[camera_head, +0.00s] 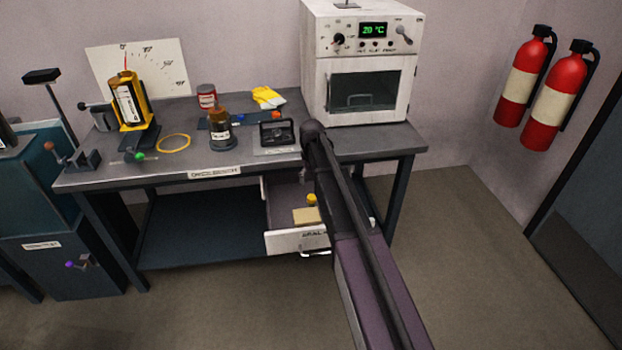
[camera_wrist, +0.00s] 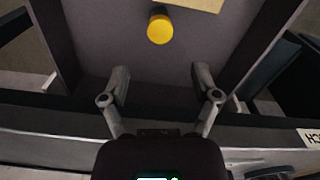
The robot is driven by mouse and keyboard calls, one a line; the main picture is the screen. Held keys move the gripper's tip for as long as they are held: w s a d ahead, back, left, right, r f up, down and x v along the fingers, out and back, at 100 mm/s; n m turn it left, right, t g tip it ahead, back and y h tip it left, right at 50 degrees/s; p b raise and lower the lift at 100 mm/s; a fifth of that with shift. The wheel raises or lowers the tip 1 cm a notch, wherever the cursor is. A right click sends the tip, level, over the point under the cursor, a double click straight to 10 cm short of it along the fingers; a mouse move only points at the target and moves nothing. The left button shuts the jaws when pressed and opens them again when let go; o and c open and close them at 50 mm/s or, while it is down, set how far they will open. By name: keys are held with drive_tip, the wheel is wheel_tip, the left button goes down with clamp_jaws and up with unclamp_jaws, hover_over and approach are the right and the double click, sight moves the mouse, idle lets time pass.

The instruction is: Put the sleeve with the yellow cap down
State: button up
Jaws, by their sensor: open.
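The sleeve with the yellow cap (camera_head: 312,200) is in the open drawer (camera_head: 283,243), behind a tan block or card. In the wrist view the yellow cap (camera_wrist: 160,29) shows from above over the grey drawer floor; the sleeve's body is largely hidden under it. My gripper (camera_wrist: 161,73) is open and empty. Its two fingers are spread apart, and the cap lies beyond their tips, roughly centred between them and not touching them. In the head view my arm hides the gripper.
The tan card (camera_head: 307,216) lies beside the cap in the drawer. The bench (camera_head: 180,178) above holds a yellow-framed device (camera_head: 128,103), an amber bottle (camera_head: 219,130), a yellow ring (camera_head: 173,142) and a white oven (camera_head: 362,60). Two fire extinguishers (camera_head: 548,90) hang at right. The floor in front is clear.

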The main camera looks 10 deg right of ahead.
drive_tip(key=shift+r, duration=0.2)
idle(0.6)
drive_tip(key=s+d+m, duration=0.1)
drive_tip(key=s+m, duration=0.1)
drive_tip(key=s, duration=2.6)
drive_tip(key=shift+s+m, duration=0.3)
drive_tip(key=shift+s, duration=0.05)
drive_tip(key=shift+d, duration=0.1)
